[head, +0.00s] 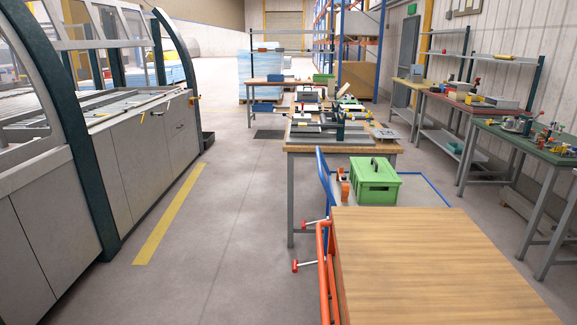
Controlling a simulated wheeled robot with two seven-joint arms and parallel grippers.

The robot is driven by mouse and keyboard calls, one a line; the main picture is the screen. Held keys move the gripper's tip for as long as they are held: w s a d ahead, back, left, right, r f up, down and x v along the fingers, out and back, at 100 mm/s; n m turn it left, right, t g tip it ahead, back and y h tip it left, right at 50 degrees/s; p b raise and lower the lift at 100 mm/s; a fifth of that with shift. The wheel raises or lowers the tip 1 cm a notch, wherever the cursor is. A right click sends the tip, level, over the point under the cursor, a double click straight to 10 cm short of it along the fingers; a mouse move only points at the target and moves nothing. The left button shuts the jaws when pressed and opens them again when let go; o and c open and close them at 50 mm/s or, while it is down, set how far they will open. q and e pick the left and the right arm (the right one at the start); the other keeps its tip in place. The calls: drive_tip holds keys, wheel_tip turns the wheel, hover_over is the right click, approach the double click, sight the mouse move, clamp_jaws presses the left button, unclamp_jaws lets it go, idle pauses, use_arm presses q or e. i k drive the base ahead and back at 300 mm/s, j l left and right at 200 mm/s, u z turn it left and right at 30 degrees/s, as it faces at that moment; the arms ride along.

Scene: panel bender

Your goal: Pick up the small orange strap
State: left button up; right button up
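A small orange object (344,187) sits just left of the green box, near the blue rail. It may be the small orange strap, but it is too small to tell its shape. Neither of my grippers is in the head view.
A wooden-topped table (440,265) fills the lower right, with an orange frame (325,275) at its left edge. Behind it are a green box (374,181) and a loaded workbench (340,151). A large machine (130,155) stands left. The floor (220,235) between is clear.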

sight(345, 188)
drive_tip(key=i+j+z, duration=0.1)
drive_tip(key=i+j, duration=0.65)
drive_tip(key=i+j+z, duration=0.15)
drive_tip(key=i+j, duration=0.2)
drive_tip(key=j, duration=0.15)
drive_tip(key=i+j+z, duration=0.1)
drive_tip(key=i+j, duration=0.2)
drive_tip(key=j, duration=0.2)
drive_tip(key=i+j+z, duration=0.1)
drive_tip(key=i+j, duration=0.25)
drive_tip(key=j, duration=0.15)
drive_tip(key=i+z, duration=0.1)
drive_tip(key=i, duration=0.65)
drive_tip(key=i+j+z, duration=0.15)
drive_tip(key=i, duration=0.65)
drive_tip(key=i+l, duration=0.45)
